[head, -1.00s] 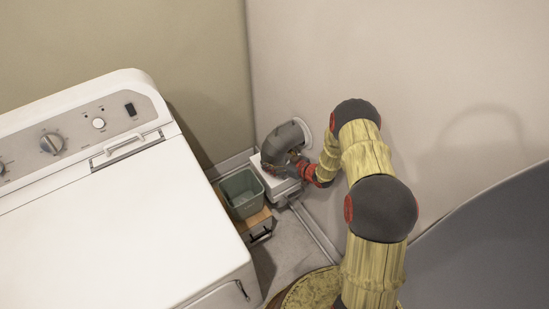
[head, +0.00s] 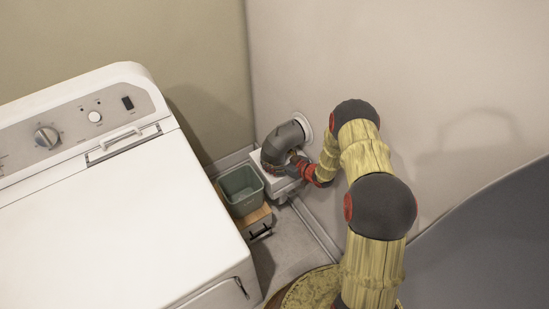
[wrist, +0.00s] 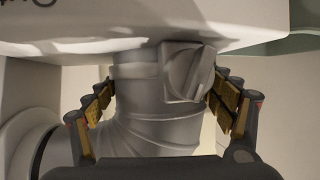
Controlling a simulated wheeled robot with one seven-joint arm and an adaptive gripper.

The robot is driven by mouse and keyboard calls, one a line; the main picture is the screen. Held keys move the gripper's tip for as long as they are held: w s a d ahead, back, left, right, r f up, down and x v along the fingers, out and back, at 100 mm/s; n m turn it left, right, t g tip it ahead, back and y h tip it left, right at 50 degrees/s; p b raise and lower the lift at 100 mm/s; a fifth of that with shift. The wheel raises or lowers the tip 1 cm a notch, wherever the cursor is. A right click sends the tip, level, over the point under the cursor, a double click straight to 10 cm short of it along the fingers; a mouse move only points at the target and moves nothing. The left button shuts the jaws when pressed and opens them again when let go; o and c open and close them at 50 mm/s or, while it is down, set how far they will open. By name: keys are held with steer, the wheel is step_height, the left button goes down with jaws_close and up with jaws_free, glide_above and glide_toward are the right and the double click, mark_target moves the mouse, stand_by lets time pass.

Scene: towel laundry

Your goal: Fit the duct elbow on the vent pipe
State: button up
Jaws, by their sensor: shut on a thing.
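The grey duct elbow (head: 287,136) is in the far corner in the head view. Its upper end is close to the round white wall ring (head: 303,125), and its lower end is over the small white box (head: 284,190). My gripper (head: 289,160) is shut on the elbow from the right. In the wrist view the elbow (wrist: 150,132) stands between the two padded fingers of my gripper (wrist: 160,97). Its collar runs up to the white box (wrist: 110,35), with a grey knob (wrist: 187,70) beside it. I cannot tell the vent pipe apart; the seating of the joint is hidden.
A white laundry machine (head: 110,215) fills the left side. A green bin (head: 242,190) on a wooden-topped block (head: 253,220) stands between it and the white box. Walls close in behind and at right. Some grey floor (head: 285,250) is clear in front.

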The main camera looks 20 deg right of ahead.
steer(key=o, duration=1.3)
steer(key=shift+o, duration=0.2)
steer(key=v, duration=1.2)
steer(key=shift+s, duration=0.1)
